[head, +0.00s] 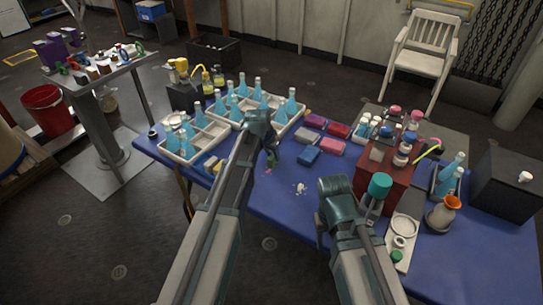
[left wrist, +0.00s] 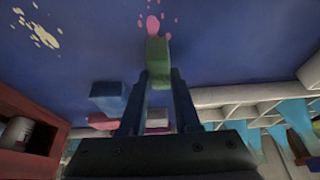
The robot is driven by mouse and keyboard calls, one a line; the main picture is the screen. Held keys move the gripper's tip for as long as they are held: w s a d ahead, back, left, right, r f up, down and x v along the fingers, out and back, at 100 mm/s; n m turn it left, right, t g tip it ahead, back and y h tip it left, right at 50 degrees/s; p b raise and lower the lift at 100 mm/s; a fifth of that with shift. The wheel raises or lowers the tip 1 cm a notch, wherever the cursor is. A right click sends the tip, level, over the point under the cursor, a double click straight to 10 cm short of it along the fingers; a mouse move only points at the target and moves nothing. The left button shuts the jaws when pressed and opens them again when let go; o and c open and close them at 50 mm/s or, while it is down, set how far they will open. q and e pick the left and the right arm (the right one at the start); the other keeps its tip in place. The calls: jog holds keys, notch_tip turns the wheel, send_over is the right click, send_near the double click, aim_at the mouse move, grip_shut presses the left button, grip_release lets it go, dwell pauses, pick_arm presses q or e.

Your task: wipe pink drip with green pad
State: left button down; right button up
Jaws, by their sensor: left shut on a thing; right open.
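My left gripper (head: 270,152) is over the middle of the blue table. In the left wrist view its two fingers (left wrist: 158,90) are shut on the green pad (left wrist: 158,65). The pad's far end is at the edge of the pink drip (left wrist: 152,27); I cannot tell whether it touches. In the head view the pink drip (head: 268,171) shows as a small spot just below the gripper, and the pad is mostly hidden by my arm. My right gripper (head: 335,190) is open and empty, left of the red box; its fingertips are hard to make out.
A cream splash (head: 300,188) lies right of the pink drip. Blue (head: 308,155), pink (head: 332,147) and red (head: 339,130) pads lie behind. Trays (head: 190,152) with blue flasks stand at the left. A red box (head: 385,180) stands at the right. The front middle of the table is clear.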

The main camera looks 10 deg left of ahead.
pick_arm(q)
jog(key=shift+r, duration=0.15)
notch_tip(320, 180, up, 6)
jog(key=p, duration=0.6)
jog(key=shift+s, duration=0.1)
notch_tip(320, 180, up, 3)
jog(key=p, duration=0.3)
dwell(0.3)
jog(key=shift+f, duration=0.2)
